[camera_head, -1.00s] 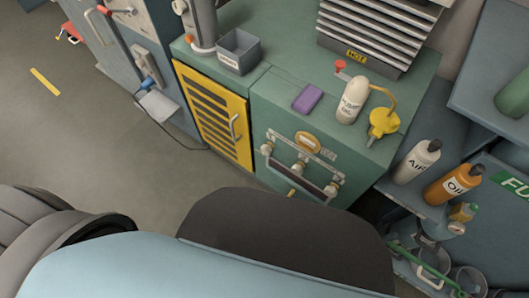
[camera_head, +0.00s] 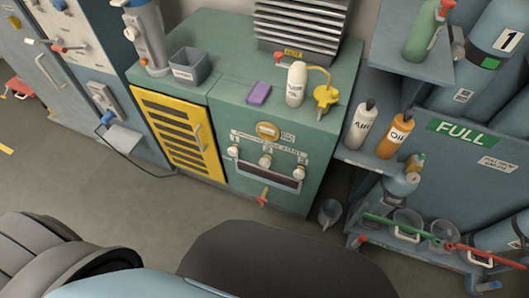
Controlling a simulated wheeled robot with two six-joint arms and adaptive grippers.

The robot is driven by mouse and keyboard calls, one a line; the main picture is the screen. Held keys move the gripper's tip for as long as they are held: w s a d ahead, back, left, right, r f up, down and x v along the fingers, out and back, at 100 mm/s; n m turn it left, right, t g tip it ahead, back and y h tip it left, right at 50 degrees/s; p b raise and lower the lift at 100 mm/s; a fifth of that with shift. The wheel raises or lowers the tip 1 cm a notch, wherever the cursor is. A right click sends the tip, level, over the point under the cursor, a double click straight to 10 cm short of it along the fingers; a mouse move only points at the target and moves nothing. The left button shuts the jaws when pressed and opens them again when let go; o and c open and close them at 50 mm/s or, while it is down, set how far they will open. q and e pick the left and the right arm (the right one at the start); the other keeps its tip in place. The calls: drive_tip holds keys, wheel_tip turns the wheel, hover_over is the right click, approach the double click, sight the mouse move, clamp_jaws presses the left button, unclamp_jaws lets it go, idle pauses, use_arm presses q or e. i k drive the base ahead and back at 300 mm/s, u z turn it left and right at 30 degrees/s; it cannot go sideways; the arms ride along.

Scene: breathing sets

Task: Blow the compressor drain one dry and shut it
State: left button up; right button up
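The compressor is a green cabinet (camera_head: 325,140) with a yellow louvred door (camera_head: 172,134). Its front has a recessed panel with three pale drain knobs: a left one (camera_head: 233,151), a middle one (camera_head: 265,160) and a right one (camera_head: 299,172). The lettering there is too small to read, so I cannot tell which is drain one or whether any is open. A small orange-handled valve (camera_head: 263,196) sticks out below the panel. Neither gripper is in view; only parts of my own body show along the bottom edge.
A purple block (camera_head: 259,93), a white bottle (camera_head: 296,84), a yellow oil can (camera_head: 325,98) and a grey bin (camera_head: 190,67) stand on top. Air (camera_head: 362,125) and oil (camera_head: 395,134) bottles stand on the right shelf. A cup (camera_head: 330,213) sits on the floor. Floor before the cabinet is clear.

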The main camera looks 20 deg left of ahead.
sight(233, 151)
drive_tip(key=z, duration=0.6)
drive_tip(key=i, duration=0.9)
drive_tip(key=u, duration=1.05)
